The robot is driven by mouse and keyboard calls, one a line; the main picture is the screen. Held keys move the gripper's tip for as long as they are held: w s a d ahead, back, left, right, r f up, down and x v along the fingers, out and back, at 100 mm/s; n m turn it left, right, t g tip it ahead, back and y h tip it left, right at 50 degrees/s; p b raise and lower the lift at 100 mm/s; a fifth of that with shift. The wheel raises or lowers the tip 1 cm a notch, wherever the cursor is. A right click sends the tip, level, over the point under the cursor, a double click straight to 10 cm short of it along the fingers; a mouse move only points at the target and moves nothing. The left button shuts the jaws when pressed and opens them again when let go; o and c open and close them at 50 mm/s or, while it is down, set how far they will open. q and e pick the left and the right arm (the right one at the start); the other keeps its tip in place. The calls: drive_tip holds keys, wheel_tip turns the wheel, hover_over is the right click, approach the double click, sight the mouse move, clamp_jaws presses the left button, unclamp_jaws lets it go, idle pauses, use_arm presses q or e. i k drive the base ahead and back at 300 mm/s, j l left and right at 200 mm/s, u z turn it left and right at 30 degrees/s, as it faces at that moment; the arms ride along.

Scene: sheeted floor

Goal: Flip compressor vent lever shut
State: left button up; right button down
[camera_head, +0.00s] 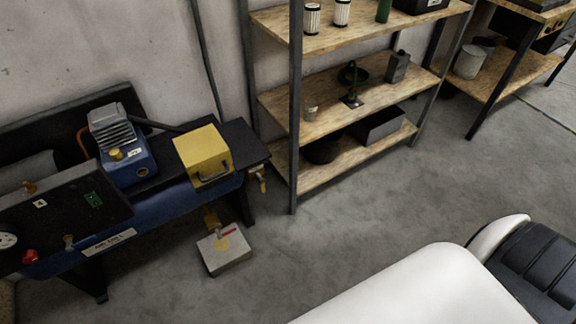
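The compressor stands at the left, with a long blue tank (185,205), a grey finned pump head (112,122) and a yellow box (203,155) on top. A yellowish lever-like fitting (261,183) hangs at the tank's right end. Another small fitting (69,242) sits low on the dark front panel (105,205), near a red knob (30,257). I cannot tell which fitting is the vent lever or how it is set. Neither gripper is in view.
A grey box (226,252) with a red mark and a yellow upright part stands on the floor below the tank's right end. A shelf rack (293,120) stands to the right. Clear concrete floor (340,215) lies in front of it. A wooden-topped table (520,70) is at the far right.

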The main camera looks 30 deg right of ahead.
sight(262, 180)
drive_tip(key=z, duration=0.7)
